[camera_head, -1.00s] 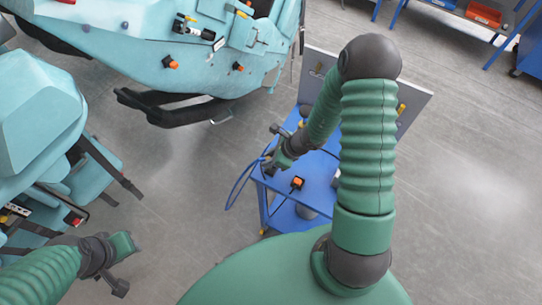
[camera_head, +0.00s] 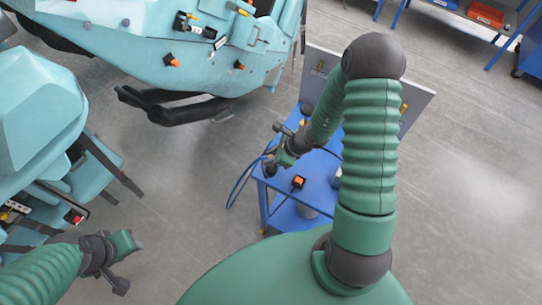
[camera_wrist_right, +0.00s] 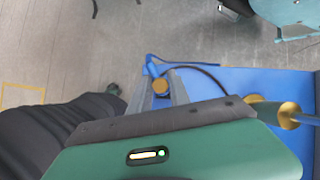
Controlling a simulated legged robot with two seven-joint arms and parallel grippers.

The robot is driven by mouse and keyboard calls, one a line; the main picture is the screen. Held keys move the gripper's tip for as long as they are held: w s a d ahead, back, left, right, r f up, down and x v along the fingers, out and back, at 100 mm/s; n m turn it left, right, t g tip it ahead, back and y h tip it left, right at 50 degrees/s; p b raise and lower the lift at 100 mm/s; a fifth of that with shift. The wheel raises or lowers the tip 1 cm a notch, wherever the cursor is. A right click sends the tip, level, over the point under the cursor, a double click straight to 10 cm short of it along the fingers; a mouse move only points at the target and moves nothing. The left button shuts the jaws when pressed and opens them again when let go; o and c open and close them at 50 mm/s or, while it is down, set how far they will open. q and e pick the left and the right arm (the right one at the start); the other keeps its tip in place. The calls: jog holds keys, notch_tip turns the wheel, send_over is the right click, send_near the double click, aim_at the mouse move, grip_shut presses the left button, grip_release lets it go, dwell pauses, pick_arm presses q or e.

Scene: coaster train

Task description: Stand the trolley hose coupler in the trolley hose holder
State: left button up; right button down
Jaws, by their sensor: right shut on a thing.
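My right gripper (camera_head: 270,166) is at the left edge of the blue trolley (camera_head: 316,170) in the head view. It is shut on the trolley hose coupler, whose round brass-coloured end (camera_wrist_right: 160,86) shows between the fingers in the right wrist view. A blue hose (camera_head: 235,187) loops down beside the trolley's left side. I cannot make out the hose holder for certain; brass-coloured round parts (camera_wrist_right: 289,115) show at the right of the wrist view, partly behind the gripper body. My left gripper (camera_head: 128,265) is at the lower left, away from the trolley; its fingers are unclear.
An orange-topped part (camera_head: 298,182) with a dark cable sits on the trolley top. A grey panel (camera_head: 412,104) stands at its back, partly behind my right arm. Teal coaster cars (camera_head: 140,50) stand left and behind. Grey floor (camera_head: 470,190) is clear at right.

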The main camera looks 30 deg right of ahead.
jog(key=shift+d+f, duration=0.1)
jog(key=shift+d, duration=0.65)
jog(key=shift+a+f+b, duration=0.25)
jog(key=shift+a+b, duration=0.15)
jog(key=shift+b, duration=0.05)
pick_arm(q)
jog(key=shift+d+f, duration=0.2)
jog(key=shift+f, duration=0.3)
jog(key=shift+d+f+b, duration=0.25)
jog(key=shift+d+b, duration=0.1)
jog(key=shift+b, duration=0.05)
pick_arm(e)
jog(key=shift+d+f, duration=0.3)
jog(key=shift+f, duration=0.1)
